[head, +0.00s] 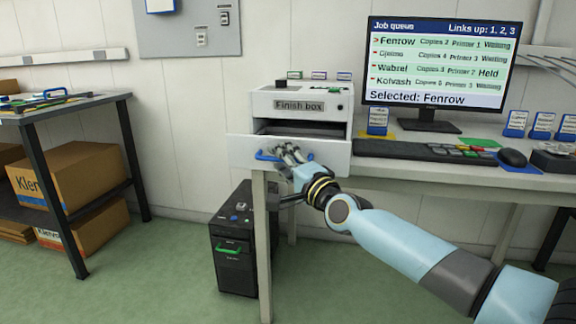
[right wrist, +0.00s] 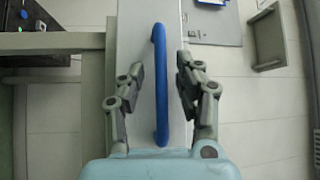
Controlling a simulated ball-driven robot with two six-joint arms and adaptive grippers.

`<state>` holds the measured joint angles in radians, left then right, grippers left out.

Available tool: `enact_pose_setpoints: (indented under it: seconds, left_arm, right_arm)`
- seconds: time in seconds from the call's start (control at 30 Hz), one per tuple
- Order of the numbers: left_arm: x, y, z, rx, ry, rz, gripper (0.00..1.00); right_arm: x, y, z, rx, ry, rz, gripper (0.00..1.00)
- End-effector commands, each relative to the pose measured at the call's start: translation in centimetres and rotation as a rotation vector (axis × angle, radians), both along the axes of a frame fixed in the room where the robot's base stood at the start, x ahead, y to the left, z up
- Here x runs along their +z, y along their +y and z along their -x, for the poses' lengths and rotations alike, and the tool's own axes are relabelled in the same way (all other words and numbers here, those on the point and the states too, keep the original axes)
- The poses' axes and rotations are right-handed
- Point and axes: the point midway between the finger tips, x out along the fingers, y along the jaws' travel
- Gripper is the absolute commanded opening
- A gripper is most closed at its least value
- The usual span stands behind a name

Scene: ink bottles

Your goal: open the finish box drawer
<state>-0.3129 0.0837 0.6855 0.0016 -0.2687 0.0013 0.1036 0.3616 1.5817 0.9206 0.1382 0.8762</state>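The finish box (head: 300,103) is a white unit on the left end of the desk, with a dark name plate. Its drawer (head: 240,152) stands pulled out, and the dark gap of its inside shows above the front. The blue drawer handle (head: 268,155) is partly hidden by my right gripper (head: 286,154) in the head view. In the right wrist view the blue handle (right wrist: 160,85) runs between the two fingers of my right gripper (right wrist: 159,68). There is a gap on each side, so the gripper is open around the handle. My left gripper is out of view.
A monitor (head: 436,62), keyboard (head: 425,151) and mouse (head: 512,158) stand on the desk right of the box. A black cabinet (head: 232,265) stands on the floor below. A side table (head: 75,106) is at left. Floor between is clear.

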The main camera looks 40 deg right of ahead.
Motion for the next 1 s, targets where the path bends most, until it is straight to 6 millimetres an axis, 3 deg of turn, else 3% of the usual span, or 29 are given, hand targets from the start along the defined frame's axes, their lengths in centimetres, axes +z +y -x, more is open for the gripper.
enact_pose_setpoints:
  seconds: [0.6, 1.0]
  left_arm:
    - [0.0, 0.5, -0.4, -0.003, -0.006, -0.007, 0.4]
    - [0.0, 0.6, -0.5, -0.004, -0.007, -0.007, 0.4]
  right_arm:
    - [-1.6, 0.7, 10.9, 0.0, 0.005, 0.003, 0.34]
    - [-1.6, 0.8, 11.8, 0.0, 0.002, 0.001, 0.34]
